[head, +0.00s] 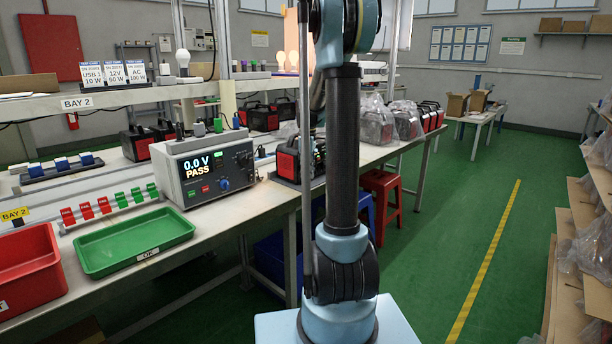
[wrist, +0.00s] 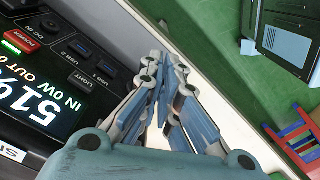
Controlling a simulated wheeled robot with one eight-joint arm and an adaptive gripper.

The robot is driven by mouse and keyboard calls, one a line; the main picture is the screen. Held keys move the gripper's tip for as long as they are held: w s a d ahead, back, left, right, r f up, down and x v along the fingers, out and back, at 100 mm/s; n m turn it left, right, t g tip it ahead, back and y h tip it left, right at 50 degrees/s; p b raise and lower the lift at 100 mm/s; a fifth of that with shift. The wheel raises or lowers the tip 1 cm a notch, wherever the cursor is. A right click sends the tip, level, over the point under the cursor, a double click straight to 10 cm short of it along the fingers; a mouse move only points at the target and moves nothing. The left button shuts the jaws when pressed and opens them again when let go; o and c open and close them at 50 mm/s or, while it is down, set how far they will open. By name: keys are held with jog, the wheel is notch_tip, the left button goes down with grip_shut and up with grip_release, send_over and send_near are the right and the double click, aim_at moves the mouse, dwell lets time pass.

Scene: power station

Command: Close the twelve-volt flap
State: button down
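A power station with a black front panel fills the left of the wrist view; its lit display (wrist: 40,100) reads 51%. Above the display are a red POWER button (wrist: 22,38), USB sockets (wrist: 82,52) and a LIGHT button. A black and red power station (head: 288,164) stands on the bench right of the tester in the head view, partly hidden by my arm. I cannot make out the twelve-volt flap in either view. My gripper (wrist: 165,80) has its fingers together, with nothing visible between them, just off the panel's right side. My arm hides it in the head view.
The tester (head: 205,165) shows 0.0 V PASS. A green tray (head: 135,242) and a red bin (head: 25,270) sit at the bench's front left. Red and blue stools (head: 383,200) stand beside the bench. The green floor to the right is clear up to the shelves.

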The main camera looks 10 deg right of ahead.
jog(key=shift+w+d+n, duration=0.1)
jog(key=shift+w+n, duration=0.05)
jog(key=shift+n, duration=0.45)
jog(key=c, duration=1.7)
grip_release()
jog(key=shift+r, duration=4)
